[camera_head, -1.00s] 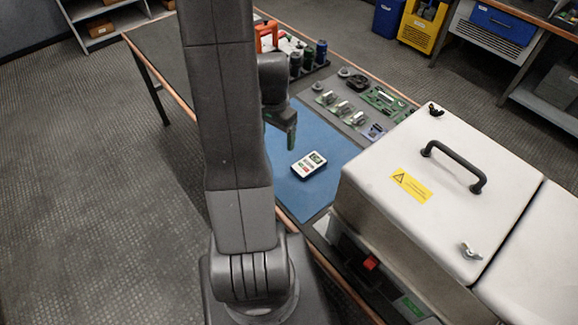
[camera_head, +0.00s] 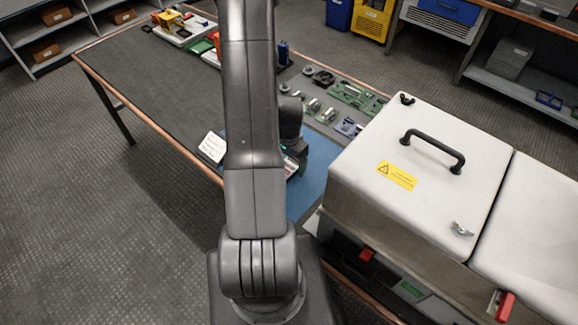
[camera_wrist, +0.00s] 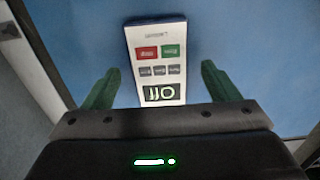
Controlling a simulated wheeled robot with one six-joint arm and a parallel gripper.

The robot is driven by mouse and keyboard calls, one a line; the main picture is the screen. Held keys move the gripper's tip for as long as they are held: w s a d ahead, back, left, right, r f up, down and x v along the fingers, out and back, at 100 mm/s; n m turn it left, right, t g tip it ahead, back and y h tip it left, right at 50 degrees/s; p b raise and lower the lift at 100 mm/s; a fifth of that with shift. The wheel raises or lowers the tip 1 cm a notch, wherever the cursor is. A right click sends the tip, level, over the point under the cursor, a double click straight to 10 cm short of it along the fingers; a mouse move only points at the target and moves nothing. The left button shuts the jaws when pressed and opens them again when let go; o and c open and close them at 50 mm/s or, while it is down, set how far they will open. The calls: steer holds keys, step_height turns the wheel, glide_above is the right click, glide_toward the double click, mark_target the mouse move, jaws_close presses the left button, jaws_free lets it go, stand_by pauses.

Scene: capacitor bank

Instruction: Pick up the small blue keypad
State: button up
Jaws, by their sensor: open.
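A small keypad (camera_wrist: 158,62) lies on a blue mat (camera_wrist: 235,30). Its face looks whitish, its side edge darker, with a red button, a green button, a row of grey keys and a display with light digits. My gripper (camera_wrist: 160,67) is open, with one green finger on each side of the keypad's lower part and gaps between. I cannot tell if the fingers are at its height. In the head view my arm hides most of the keypad; a pale sliver (camera_head: 290,164) shows beside my gripper (camera_head: 296,150) over the mat (camera_head: 316,178).
A white card (camera_head: 213,147) stands at the table's near left edge. A large pale cabinet (camera_head: 430,170) with a black handle stands close on the right. Trays of small parts (camera_head: 357,96) lie behind the mat. The dark table top (camera_head: 165,85) at left is largely clear.

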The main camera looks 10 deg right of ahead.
steer(key=shift+f, duration=0.5)
steer(key=shift+f+b, duration=0.25)
steer(key=shift+b, duration=0.2)
stand_by(0.5)
steer(key=c, duration=1.2)
steer(key=shift+r+p, duration=0.2)
steer(key=shift+p, duration=0.1)
